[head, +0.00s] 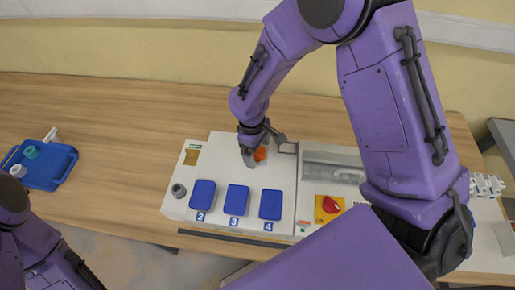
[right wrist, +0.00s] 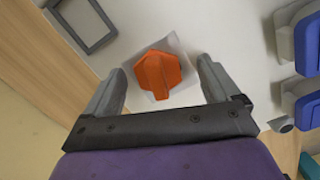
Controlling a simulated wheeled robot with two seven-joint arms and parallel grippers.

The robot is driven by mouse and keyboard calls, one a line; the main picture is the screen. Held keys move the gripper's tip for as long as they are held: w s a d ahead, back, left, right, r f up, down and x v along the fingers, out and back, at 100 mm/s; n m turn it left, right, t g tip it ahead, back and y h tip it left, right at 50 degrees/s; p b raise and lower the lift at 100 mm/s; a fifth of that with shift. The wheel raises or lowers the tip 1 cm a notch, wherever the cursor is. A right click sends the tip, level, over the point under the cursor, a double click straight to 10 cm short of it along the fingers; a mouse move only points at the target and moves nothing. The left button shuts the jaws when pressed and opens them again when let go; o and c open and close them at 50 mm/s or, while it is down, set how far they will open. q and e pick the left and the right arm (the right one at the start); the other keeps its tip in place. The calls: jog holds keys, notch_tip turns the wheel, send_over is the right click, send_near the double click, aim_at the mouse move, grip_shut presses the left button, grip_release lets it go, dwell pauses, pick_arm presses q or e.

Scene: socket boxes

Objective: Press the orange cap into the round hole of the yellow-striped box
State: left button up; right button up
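The orange cap (right wrist: 158,72) lies between the two fingers of my right gripper (right wrist: 160,88) in the right wrist view, with a gap on both sides. A pale square patch shows under the cap. In the head view the cap (head: 260,154) is partly hidden by my right gripper (head: 262,148), which is open over the white box (head: 222,143). I cannot make out yellow stripes or a round hole on this box. My left arm shows at the lower left of the head view, but its gripper is out of the picture.
Blue covers (head: 237,199) numbered 2, 3 and 4 line the box's front. A red knob on a yellow plate (head: 328,208) is to the right. A blue tray (head: 62,168) with small items stands far left. Bare wooden table (head: 120,130) lies between.

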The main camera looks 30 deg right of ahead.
jog(key=shift+s, duration=0.1)
jog(key=shift+a+r, duration=0.1)
jog(key=shift+r, duration=0.25)
jog(key=r, duration=0.3)
jog(key=r+b, duration=0.1)
jog(key=r, duration=0.2)
jog(key=w+r, duration=0.1)
jog(key=r, duration=0.1)
jog(key=shift+a+r+b, duration=0.25)
jog(key=shift+r+b, duration=0.1)
jog(key=shift+r, duration=0.05)
notch_tip(320, 180, up, 8)
jog(key=p, duration=0.2)
jog(key=shift+w, duration=0.15)
